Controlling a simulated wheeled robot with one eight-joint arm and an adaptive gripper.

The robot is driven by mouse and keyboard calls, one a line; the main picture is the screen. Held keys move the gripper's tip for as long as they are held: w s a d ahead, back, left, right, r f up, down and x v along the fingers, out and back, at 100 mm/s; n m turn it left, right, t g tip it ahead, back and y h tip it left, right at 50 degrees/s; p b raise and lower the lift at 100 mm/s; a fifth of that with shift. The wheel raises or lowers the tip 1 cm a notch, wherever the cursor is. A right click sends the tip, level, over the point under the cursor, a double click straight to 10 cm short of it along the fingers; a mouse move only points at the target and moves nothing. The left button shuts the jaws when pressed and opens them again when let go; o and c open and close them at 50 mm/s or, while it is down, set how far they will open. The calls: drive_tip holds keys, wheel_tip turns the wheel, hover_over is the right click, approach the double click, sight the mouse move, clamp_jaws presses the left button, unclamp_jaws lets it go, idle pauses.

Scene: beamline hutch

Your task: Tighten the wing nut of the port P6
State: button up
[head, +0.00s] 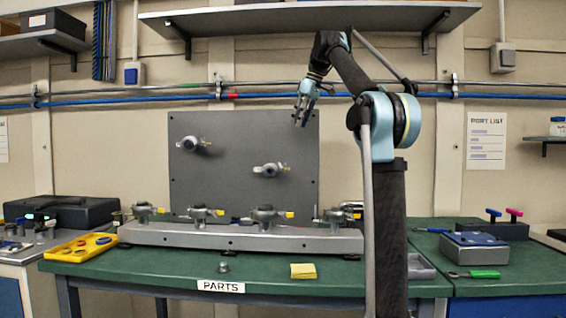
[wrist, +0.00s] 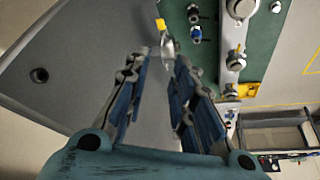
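My gripper (head: 301,114) is open and empty, pointing down in front of the upper right of the grey upright panel (head: 243,140). Its two blue-padded fingers also show apart in the wrist view (wrist: 160,66). The panel carries two silver ports, one upper left (head: 194,144) and one right of centre (head: 270,169). Several more ports with yellow tags, such as one (head: 264,213), stand along a grey rail. In the wrist view a silver fitting with a yellow tag (wrist: 167,43) shows beyond the fingertips. I cannot read port labels, so I cannot tell which is P6.
The grey rail (head: 240,238) runs along the green bench (head: 180,266). A yellow tray (head: 62,254), a small metal part (head: 223,267) and a yellow pad (head: 303,271) lie on the bench. A green-handled tool (head: 483,274) lies at right. A shelf (head: 310,18) hangs above.

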sight(282, 165)
drive_tip(key=x, duration=1.7)
drive_tip(key=shift+a, duration=0.45)
clamp_jaws()
